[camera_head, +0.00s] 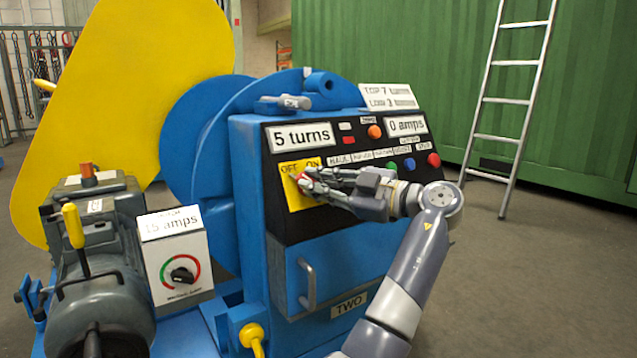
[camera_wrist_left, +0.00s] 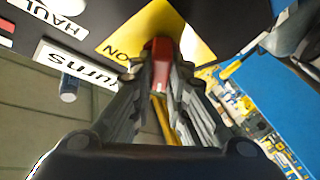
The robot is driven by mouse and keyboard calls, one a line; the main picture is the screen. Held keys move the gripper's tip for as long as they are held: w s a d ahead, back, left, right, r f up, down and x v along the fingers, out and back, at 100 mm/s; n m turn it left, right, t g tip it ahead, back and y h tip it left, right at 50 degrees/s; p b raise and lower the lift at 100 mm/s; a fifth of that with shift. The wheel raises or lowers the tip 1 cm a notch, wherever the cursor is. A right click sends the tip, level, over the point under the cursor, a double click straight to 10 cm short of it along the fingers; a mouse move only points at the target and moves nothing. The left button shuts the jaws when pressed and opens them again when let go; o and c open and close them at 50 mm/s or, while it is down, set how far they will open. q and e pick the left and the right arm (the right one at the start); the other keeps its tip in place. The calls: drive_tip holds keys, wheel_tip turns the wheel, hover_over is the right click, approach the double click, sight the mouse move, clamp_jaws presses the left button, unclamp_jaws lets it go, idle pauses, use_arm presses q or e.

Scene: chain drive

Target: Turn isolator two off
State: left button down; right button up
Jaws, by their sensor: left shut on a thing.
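Isolator two is a red handle (camera_head: 302,177) on a yellow plate (camera_head: 291,197) marked OFF and ON, at the left of the black panel on the blue machine labelled TWO (camera_head: 349,306). My left gripper (camera_head: 306,181) is shut on the red handle and hides most of it in the head view. In the left wrist view the red handle (camera_wrist_left: 162,60) sits between the fingertips (camera_wrist_left: 161,75), with the word ON beside it on the yellow plate (camera_wrist_left: 188,35). I cannot tell clearly which mark the handle points at. My right gripper is not in view.
The panel shows "5 turns" (camera_head: 302,136) and "0 amps" (camera_head: 406,126), with coloured buttons right of the isolator. A door handle (camera_head: 307,283) sticks out below. A motor (camera_head: 102,270) and a dial box (camera_head: 180,265) stand left. A ladder (camera_head: 513,100) leans behind.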

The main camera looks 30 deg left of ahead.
use_arm(q)
drive_tip(key=shift+f, duration=0.1)
idle(0.3)
drive_tip(key=c, duration=1.6)
unclamp_jaws()
drive_tip(key=shift+o, duration=0.2)
drive_tip(key=d, duration=1.2)
drive_tip(key=shift+w, duration=0.2)
